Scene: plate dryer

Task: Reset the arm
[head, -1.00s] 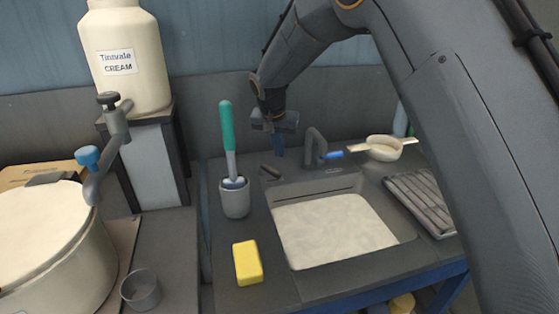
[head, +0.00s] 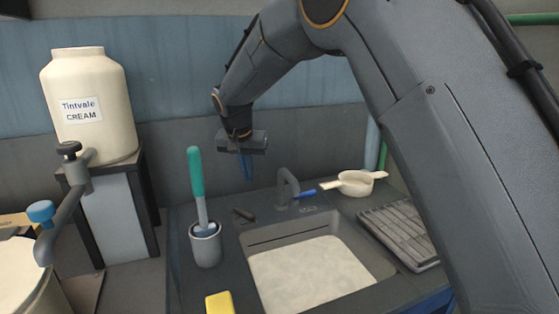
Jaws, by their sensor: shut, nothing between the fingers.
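My gripper (head: 247,177) is in the head view, at the end of my dark grey arm. It points down with its blue fingers shut and empty. In the picture it shows above the left rear of the sink (head: 320,282), to the left of the tap (head: 287,187). It appears apart from the counter and the things on it. My arm reaches in from the upper right and hides part of the scene there.
A grey cup (head: 206,246) with a green-handled brush (head: 196,175) stands left of the sink. A yellow sponge (head: 219,303) lies at the front. A cream jar (head: 92,105) stands at left. A white strainer (head: 355,183) and a ribbed rack (head: 403,234) are at right.

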